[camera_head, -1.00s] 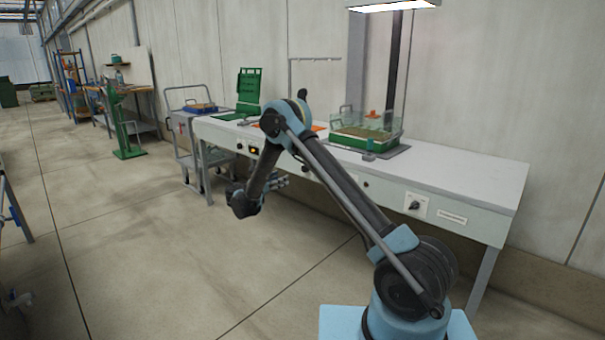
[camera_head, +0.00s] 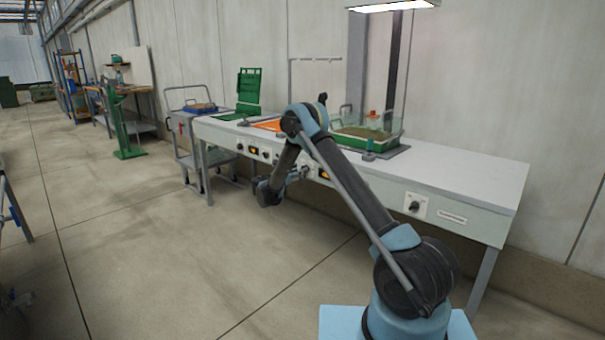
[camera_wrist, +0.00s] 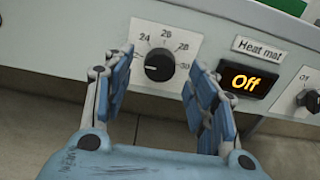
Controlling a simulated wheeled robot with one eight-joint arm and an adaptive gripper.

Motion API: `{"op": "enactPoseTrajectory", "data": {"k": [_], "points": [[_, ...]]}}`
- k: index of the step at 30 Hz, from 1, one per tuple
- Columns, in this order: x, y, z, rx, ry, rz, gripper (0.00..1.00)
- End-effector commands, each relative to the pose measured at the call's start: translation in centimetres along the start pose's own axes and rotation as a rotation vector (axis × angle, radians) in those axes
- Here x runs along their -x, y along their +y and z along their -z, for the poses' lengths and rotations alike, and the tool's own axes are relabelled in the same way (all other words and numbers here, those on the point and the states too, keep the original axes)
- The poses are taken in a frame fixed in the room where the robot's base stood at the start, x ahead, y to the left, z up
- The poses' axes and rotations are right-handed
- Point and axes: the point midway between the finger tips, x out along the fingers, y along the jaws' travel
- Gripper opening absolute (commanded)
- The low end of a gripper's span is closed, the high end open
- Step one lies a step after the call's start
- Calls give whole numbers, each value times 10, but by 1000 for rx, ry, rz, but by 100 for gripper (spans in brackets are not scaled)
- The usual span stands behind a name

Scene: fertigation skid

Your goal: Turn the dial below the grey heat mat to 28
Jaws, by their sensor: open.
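The dial (camera_wrist: 159,67) is a black round knob on a white plate marked 24, 26, 28 and 30. Its pointer seems to face left, near the 24 end, but is hard to read. My gripper (camera_wrist: 160,70) is open, one finger on each side of the dial in the wrist view; contact cannot be told. In the head view my gripper (camera_head: 303,172) is at the bench's front panel and hides this dial. The grey heat mat (camera_head: 397,150) lies on the bench above, under a green tray (camera_head: 350,143) with a clear cover.
Right of the dial are a "Heat mat" label (camera_wrist: 258,48), a display (camera_wrist: 248,81) reading "Off" and another knob (camera_wrist: 312,101). Another dial (camera_head: 414,205) is far right on the panel. An orange mat (camera_head: 268,125) lies on the bench (camera_head: 460,170). The floor in front is clear.

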Motion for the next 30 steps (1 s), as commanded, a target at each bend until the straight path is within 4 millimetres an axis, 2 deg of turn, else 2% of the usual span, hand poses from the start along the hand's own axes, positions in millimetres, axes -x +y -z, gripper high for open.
{"op": "enactPoseTrajectory", "data": {"k": [3, 7, 19, 25, 30], "points": [[-16, 0, 0, 0, 0, 2, 52], [-27, 0, 0, 0, 0, 0, 52], [-32, 0, 0, 0, 0, 0, 52], [-32, 0, 0, 0, 0, 0, 8], [-32, 0, 0, -2, 0, -1, 8]]}}
